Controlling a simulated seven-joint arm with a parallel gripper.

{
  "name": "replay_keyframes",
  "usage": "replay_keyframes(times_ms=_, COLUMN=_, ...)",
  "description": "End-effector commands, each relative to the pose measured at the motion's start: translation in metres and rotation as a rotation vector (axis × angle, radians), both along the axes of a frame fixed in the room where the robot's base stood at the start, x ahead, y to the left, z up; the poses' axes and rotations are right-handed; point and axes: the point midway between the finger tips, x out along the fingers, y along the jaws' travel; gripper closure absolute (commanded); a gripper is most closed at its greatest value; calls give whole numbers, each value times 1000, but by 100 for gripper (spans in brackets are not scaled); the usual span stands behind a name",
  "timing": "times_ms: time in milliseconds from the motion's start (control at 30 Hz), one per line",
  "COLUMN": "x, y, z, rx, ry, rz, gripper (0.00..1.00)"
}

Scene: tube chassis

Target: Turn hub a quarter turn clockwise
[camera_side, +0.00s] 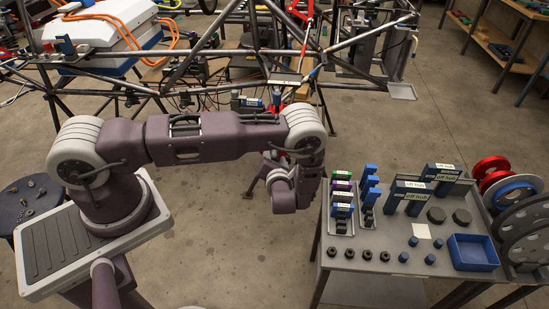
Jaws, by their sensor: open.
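My gripper (283,195) hangs at the end of my bent arm, left of the grey work table. Its fingers are too small and shaded to make out clearly, and nothing shows held in it. Dark blue-grey blocks with pale labels that seem to read "Hub" stand on the table, one farther back (440,173) and others nearer (408,190). My gripper is well apart from them. I cannot tell which part is the hub to be turned. The tube chassis (225,52) stands behind my arm.
The grey table (345,262) also carries a blue bin (472,253), racks of coloured blocks (342,205), dark round pieces (436,215) and small blue knobs. Wheels and red and blue rings (516,190) stand at the right. The floor between my base and the table is clear.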

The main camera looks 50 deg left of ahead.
Motion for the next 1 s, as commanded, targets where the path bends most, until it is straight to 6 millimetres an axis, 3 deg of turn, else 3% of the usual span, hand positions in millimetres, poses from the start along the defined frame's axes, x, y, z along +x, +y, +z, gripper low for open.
replay_keyframes(times_ms=267, x=3, y=4, z=-1, rx=0, ry=0, rz=0, gripper=58)
replay_keyframes(times_ms=500, x=2, y=4, z=-1, rx=-1, ry=0, rz=2, gripper=100)
replay_keyframes(times_ms=1000, x=2, y=4, z=-1, rx=-2, ry=0, rz=2, gripper=100)
